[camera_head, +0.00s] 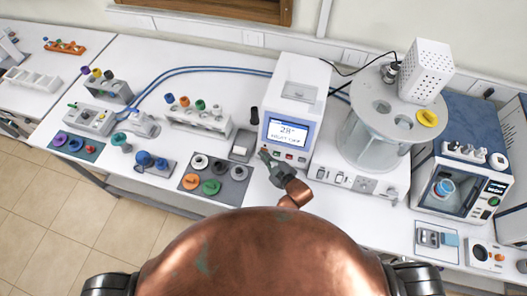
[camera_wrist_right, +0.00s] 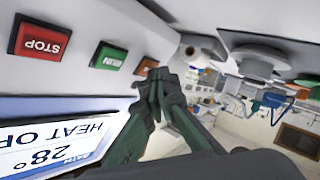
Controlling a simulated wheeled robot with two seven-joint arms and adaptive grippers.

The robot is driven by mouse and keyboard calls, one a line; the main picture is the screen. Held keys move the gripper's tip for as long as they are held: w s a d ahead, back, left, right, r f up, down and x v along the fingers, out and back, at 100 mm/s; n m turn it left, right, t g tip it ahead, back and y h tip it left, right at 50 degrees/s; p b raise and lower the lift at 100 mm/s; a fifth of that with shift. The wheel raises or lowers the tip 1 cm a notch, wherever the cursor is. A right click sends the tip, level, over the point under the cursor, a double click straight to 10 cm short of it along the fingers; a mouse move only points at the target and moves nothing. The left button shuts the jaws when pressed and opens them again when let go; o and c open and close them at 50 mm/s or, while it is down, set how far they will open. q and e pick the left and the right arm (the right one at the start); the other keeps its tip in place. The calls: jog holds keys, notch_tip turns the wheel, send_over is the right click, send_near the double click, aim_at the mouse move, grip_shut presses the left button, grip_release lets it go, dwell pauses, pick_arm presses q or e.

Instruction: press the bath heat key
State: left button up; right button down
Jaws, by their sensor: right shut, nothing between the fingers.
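The bath unit (camera_head: 296,100) is a white box with a lit screen (camera_head: 289,131) and a row of keys below it. In the right wrist view the screen (camera_wrist_right: 55,140) reads upside down, with 28° and a heat line that looks like OFF. Beside it are a red STOP key (camera_wrist_right: 40,43), a green RUN key (camera_wrist_right: 108,57) and an orange key (camera_wrist_right: 146,65) whose label I cannot read. My right gripper (camera_head: 266,154) is shut and empty, its fingertips (camera_wrist_right: 157,78) at the orange key, partly covering it. I cannot tell whether they touch. My left gripper is not in view.
A round grey stand (camera_head: 375,138) with a yellow knob is right of the bath unit. A blue-and-white instrument (camera_head: 465,150) stands at the far right.

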jog(key=shift+w, duration=0.15)
dwell(0.4)
jog(key=shift+s+a+r+p, duration=0.1)
jog(key=shift+s+r+p, duration=0.1)
jog(key=shift+s+p, duration=0.4)
jog(key=shift+s, duration=0.2)
jog(key=shift+a, duration=0.1)
jog(key=s+p, duration=0.1)
jog(key=s+a+r+p, duration=0.1)
jog(key=s, duration=0.1)
jog(key=s+r+p, duration=0.1)
jog(key=shift+s+a, duration=0.2)
dwell(0.7)
